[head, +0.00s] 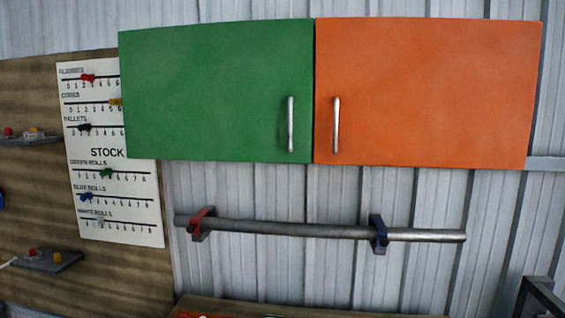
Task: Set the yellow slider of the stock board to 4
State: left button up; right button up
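The stock board (115,190) is a white panel on the brown wall board at the left, with several numbered slider rows. The yellow slider (115,102) sits on the second row from the top, right of the 4, at about 5 to 6. It is right at the edge of the green cabinet door, which hides the right end of that row. A red slider (88,78) is on the row above and a black slider (84,127) on the row below. Neither of my grippers is in view.
The green door (215,90) overlaps the board's upper right; an orange door (430,90) is beside it. Below them runs a metal rail (300,230) with red and blue brackets. Small shelves (48,262) with red and yellow items are at the left.

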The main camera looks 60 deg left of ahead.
aim_at(118, 101)
jog(key=u, duration=2.9)
